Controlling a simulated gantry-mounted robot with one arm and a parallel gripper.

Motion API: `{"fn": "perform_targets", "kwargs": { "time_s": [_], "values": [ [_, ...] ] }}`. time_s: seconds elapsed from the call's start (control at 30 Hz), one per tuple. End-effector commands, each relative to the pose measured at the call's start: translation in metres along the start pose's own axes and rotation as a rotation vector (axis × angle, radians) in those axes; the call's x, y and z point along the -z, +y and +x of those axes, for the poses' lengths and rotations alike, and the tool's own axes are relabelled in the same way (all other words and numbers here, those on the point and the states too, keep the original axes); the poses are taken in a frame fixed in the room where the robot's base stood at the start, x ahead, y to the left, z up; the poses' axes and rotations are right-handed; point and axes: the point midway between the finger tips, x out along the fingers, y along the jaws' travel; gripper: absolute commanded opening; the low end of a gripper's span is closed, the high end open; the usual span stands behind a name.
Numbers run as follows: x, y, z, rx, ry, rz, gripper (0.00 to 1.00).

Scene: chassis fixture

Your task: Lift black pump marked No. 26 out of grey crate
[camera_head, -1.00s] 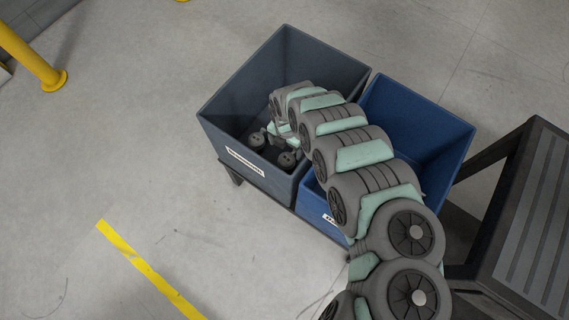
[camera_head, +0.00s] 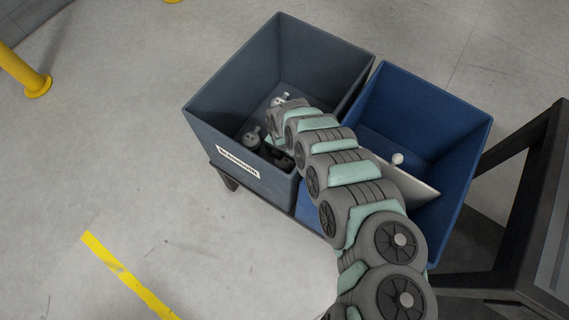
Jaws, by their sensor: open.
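The grey crate (camera_head: 215,133) stands at the left of a blue crate, with a white label on its front. Inside it, a dark pump (camera_head: 252,140) stands near the front wall, and another dark pump (camera_head: 284,161) is close to the front right corner. No number can be read, so I cannot tell which is No. 26. My arm reaches over the blue crate into the grey one. My gripper (camera_head: 269,148) is open, small and dark, low in the grey crate near the dark pumps. My wrist partly hides it, and contact with a pump cannot be made out.
A pale item (camera_head: 280,99) lies farther back in the grey crate. The blue crate (camera_head: 455,150) holds a pale panel (camera_head: 412,188) and a white knobbed item (camera_head: 397,159). A dark frame (camera_head: 540,200) stands at right, a yellow post (camera_head: 22,75) at left.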

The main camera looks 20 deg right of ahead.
Motion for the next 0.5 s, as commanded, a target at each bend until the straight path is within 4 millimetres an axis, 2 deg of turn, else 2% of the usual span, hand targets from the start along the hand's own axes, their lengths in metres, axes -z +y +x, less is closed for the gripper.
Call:
{"fn": "perform_targets", "kwargs": {
  "time_s": [0.03, 0.2, 0.5],
  "values": [
    [0.0, 0.0, 0.014, -0.002, 0.002, 0.002, 0.86],
    [-0.002, 0.001, 0.039, -0.004, 0.003, 0.001, 0.86],
    [-0.003, -0.001, 0.041, 0.0, 0.001, 0.0, 0.86]
  ]
}}
